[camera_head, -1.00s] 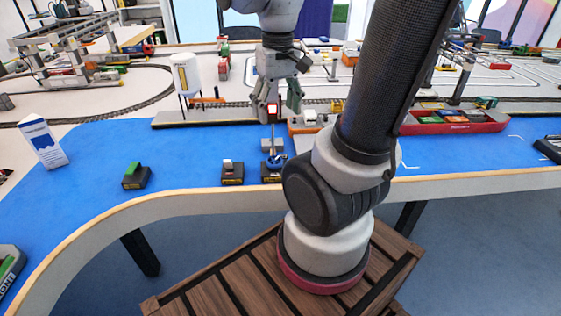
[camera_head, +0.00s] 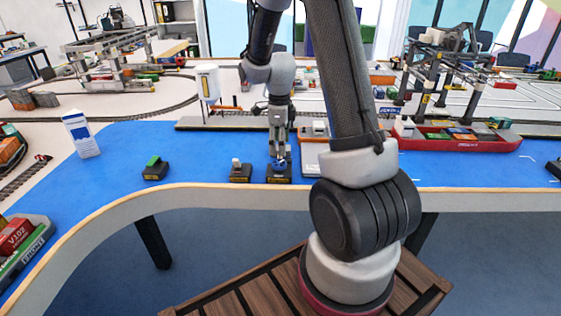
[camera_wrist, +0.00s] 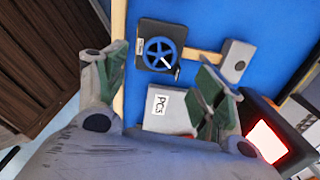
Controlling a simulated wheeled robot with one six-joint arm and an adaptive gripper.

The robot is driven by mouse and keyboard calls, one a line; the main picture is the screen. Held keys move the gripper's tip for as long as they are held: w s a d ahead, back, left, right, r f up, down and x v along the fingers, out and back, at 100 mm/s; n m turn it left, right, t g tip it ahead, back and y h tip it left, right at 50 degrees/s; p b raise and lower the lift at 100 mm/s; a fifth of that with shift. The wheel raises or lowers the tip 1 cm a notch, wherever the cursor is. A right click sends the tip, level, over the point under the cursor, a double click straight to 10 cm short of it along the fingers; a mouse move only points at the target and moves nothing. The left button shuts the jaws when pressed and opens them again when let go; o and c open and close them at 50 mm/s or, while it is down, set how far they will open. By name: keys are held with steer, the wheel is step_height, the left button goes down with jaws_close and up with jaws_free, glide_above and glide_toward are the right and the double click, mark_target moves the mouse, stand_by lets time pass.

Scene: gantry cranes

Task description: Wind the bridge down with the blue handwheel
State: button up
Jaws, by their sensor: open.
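The blue handwheel (camera_head: 279,164) sits on a small dark box (camera_head: 279,180) near the front edge of the blue table. In the wrist view the spoked wheel (camera_wrist: 160,53) shows a small handle at its lower right. My gripper (camera_head: 278,154) points down just above the wheel. Gantry cranes stand at the back left (camera_head: 112,45) and right (camera_head: 440,60); which one has the bridge is unclear.
A box with a pale knob (camera_head: 240,172) stands close left of the wheel, and a green-topped box (camera_head: 155,168) farther left. A grey box labelled PCs (camera_wrist: 168,118) and a grey block (camera_wrist: 236,60) lie near the wheel. A red ship (camera_head: 460,142) is at right.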

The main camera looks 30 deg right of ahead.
mark_target(280, 162)
step_height(280, 162, down, 7)
steer(key=shift+r, duration=0.1)
stand_by(0.3)
steer(key=c, duration=1)
